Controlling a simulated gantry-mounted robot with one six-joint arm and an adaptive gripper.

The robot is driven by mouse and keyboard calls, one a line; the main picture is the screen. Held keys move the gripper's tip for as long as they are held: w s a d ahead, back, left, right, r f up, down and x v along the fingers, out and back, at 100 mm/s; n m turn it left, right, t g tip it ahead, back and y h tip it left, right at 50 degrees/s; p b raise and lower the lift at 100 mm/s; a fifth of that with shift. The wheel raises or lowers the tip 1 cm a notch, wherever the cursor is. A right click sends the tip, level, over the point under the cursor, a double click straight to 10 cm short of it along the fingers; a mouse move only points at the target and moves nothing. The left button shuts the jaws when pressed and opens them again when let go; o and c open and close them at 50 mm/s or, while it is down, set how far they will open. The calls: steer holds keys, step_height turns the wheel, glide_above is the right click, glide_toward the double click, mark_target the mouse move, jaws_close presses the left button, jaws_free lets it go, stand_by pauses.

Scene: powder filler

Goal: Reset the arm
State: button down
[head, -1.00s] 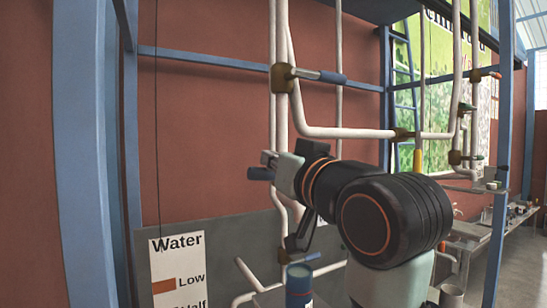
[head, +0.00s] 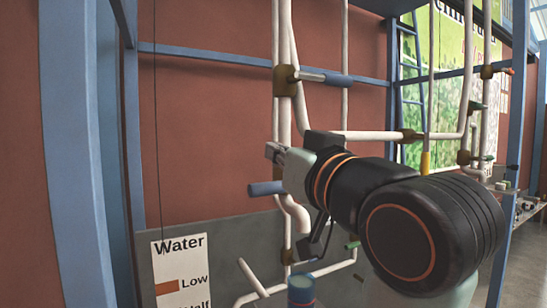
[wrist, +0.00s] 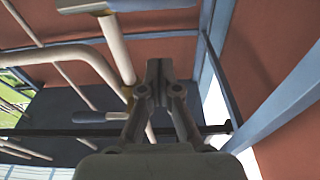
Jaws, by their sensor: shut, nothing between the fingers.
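My arm reaches from the lower right of the head view toward the white pipes. No object is held. Pipes and a valve handle show beyond the fingers, and I cannot tell the exact distance.
White pipes (head: 283,115) run close behind my wrist. An upper blue valve handle (head: 338,80) and a lower one (head: 267,188) stick out near it. A blue-topped cylinder (head: 301,290) stands below. A Water sign (head: 180,275) is on the grey panel (head: 222,240).

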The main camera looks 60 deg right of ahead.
steer(key=b+v, duration=0.1)
steer(key=v, duration=0.6)
steer(key=shift+s+f, duration=0.2)
steer(key=shift+s, duration=0.05)
steer(key=w+a+f+n+y+p, duration=0.1)
steer(key=w+a+f+y+p, duration=0.2)
steer(key=w+a+f, duration=0.55)
steer(key=w+a+f+n+y+p, duration=0.25)
steer(key=w+a+f, duration=0.3)
steer(key=f, duration=0.55)
steer(key=s+a+f+n+g+y+p, duration=0.1)
steer(key=s+a+f+n+y+p, duration=0.1)
steer(key=a+f, duration=0.8)
steer(key=s+a+f+n+g+y+p, duration=0.1)
steer(key=a+f+y, duration=0.3)
steer(key=a+f, duration=0.6)
steer(key=shift+s+n+g+p, duration=0.4)
steer(key=shift+n+g, duration=0.05)
steer(key=shift+g, duration=0.25)
